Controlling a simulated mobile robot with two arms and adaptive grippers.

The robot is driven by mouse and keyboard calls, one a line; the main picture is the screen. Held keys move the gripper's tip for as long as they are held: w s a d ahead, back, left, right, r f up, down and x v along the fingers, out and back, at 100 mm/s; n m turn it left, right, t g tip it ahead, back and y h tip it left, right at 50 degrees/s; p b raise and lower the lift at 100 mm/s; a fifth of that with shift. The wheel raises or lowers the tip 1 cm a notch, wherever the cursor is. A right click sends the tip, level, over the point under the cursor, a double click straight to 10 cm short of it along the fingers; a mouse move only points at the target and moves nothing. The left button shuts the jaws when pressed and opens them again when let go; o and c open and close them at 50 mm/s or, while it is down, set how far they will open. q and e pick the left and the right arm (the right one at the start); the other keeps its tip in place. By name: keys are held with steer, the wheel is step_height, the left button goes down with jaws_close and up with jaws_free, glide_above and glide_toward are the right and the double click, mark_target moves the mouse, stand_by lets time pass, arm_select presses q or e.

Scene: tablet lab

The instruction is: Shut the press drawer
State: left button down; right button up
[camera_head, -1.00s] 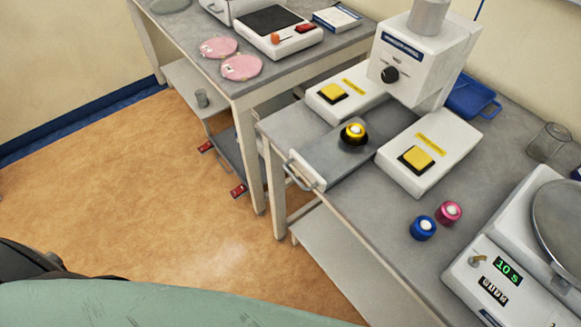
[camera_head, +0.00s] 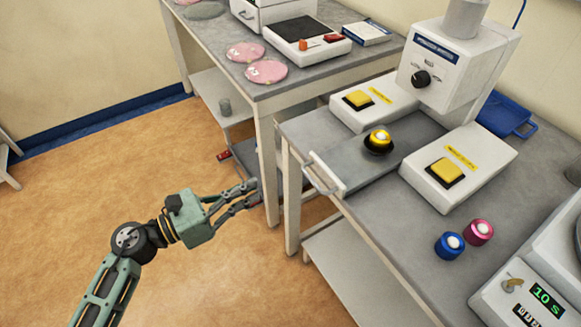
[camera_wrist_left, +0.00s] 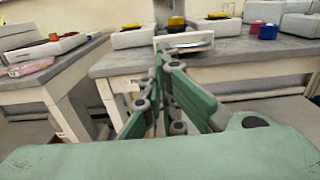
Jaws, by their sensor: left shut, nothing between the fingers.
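The press (camera_head: 457,55) stands on the right-hand table with two yellow-buttoned blocks at its foot. Its drawer (camera_head: 353,168) is a grey plate pulled out between the blocks, with a white front and a metal handle (camera_head: 322,174) at the table's front edge. A black die with a yellow top (camera_head: 379,141) sits on the drawer. My left gripper (camera_head: 256,191) is shut and empty, to the left of the handle and apart from it. In the left wrist view the drawer front (camera_wrist_left: 185,41) shows beyond the fingertips. My right gripper is not in view.
A blue pot (camera_head: 449,246) and a pink pot (camera_head: 479,232) stand right of the drawer. A device with a green display (camera_head: 540,300) is at the lower right. A second table with pink discs (camera_head: 266,72) stands at the back left. The floor left of the tables is open.

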arm_select(q)
steer(key=p, duration=0.5)
glide_toward(341, 146)
steer(key=v, duration=0.2)
steer(key=shift+s+a+r, duration=0.2)
steer(key=shift+a+r, duration=0.05)
steer(key=shift+r, duration=0.05)
steer(key=shift+w+d+f, duration=0.1)
steer(key=shift+w+d, duration=0.1)
steer(key=shift+d, duration=0.1)
steer(key=shift+w+d+f, duration=0.1)
steer(key=shift+w+d, duration=0.1)
steer(key=shift+d, duration=0.1)
steer(key=b+x, duration=0.4)
steer(key=x, duration=0.7)
steer(key=shift+b, duration=0.4)
steer(key=shift+w+d, duration=0.1)
steer(key=shift+d, duration=0.1)
steer(key=shift+a, duration=0.1)
